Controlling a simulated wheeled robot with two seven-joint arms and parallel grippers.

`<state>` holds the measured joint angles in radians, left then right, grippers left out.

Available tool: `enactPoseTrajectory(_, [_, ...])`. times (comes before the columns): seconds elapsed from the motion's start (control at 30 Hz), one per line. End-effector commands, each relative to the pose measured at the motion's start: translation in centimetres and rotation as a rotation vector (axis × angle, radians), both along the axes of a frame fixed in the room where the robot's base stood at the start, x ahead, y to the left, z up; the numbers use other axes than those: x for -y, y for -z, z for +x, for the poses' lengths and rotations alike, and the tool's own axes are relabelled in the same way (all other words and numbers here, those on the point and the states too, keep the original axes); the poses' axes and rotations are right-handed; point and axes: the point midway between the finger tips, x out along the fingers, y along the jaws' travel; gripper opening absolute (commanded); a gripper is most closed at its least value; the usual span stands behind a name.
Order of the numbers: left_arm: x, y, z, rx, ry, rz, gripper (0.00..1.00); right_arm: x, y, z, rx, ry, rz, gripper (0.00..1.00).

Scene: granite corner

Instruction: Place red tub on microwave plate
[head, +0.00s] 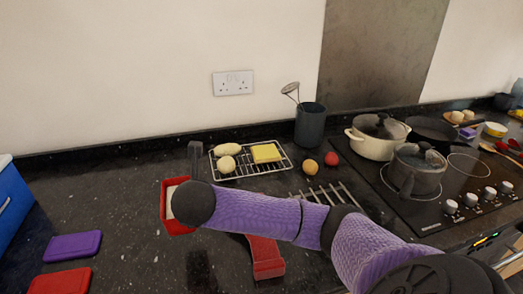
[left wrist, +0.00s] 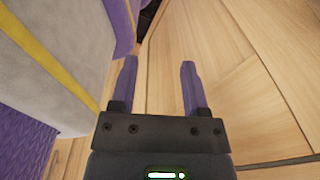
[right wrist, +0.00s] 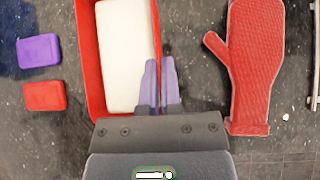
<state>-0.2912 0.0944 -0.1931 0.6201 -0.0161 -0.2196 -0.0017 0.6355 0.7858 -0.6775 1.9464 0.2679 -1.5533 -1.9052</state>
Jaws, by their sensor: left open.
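The red tub (head: 178,229) stands on the dark granite counter at left of centre in the head view, partly hidden by my right arm. In the right wrist view the tub (right wrist: 89,62) shows a white block-like content (right wrist: 124,55). My right gripper (right wrist: 160,62) has its fingers close together with the tub's right wall between them, one finger inside and one outside. My left gripper (left wrist: 156,65) is open and empty, over light wooden boards. I see no microwave or microwave plate.
A red oven mitt (right wrist: 257,60) lies right of the tub. Purple (head: 72,246) and red (head: 62,281) flat blocks lie left, near a blue box (head: 12,205). A wire rack (head: 238,172) with food stands behind; pots and a hob (head: 447,226) are at right.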

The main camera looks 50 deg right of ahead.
Motion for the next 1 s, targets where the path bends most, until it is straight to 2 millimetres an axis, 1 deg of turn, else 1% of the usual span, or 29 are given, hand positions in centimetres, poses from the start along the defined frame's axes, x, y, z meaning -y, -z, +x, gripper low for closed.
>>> enactPoseTrajectory(0.1, [0.0, 0.6, -0.3, -0.005, 0.0, 0.0, 0.59, 0.5, 1.9, -0.1, -0.001, 0.016, 0.001, 0.0])
enactPoseTrajectory(0.3, [0.2, 2.5, -1.3, -0.026, 0.001, -0.003, 0.59, 0.5, 6.6, -0.2, -0.003, 0.015, 0.002, 0.0])
enactPoseTrajectory(0.37, [0.2, 2.9, -1.4, -0.029, 0.003, -0.004, 0.59, 0.5, 7.6, -0.2, -0.001, 0.015, 0.002, 0.0])
enactPoseTrajectory(0.5, [0.3, 4.2, -1.5, -0.031, 0.002, -0.007, 0.59, 0.5, 10.6, -0.2, -0.003, 0.014, 0.001, 0.0])
enactPoseTrajectory(0.57, [0.3, 4.2, -1.4, -0.029, 0.002, -0.006, 0.59, 0.4, 10.8, -0.2, 0.001, 0.013, 0.001, 0.0])
enactPoseTrajectory(0.73, [0.1, 3.9, -1.2, -0.024, 0.004, -0.004, 0.59, 0.4, 10.5, -0.2, 0.003, 0.012, 0.001, 0.0])
enactPoseTrajectory(0.87, [0.0, 3.9, -1.2, -0.022, 0.004, -0.003, 0.59, 0.4, 10.8, -0.2, 0.002, 0.013, 0.001, 0.0])
enactPoseTrajectory(0.9, [0.0, 3.9, -1.2, -0.022, 0.004, -0.003, 0.59, 0.4, 10.8, -0.2, 0.0, 0.013, 0.0, 0.13])
enactPoseTrajectory(0.97, [0.0, 3.9, -1.2, -0.022, 0.003, -0.003, 0.59, 0.4, 10.8, -0.2, 0.001, 0.013, 0.001, 0.25])
enactPoseTrajectory(1.0, [0.0, 3.9, -1.2, -0.023, 0.003, -0.003, 0.59, 0.4, 10.8, -0.2, 0.001, 0.013, 0.001, 0.34])
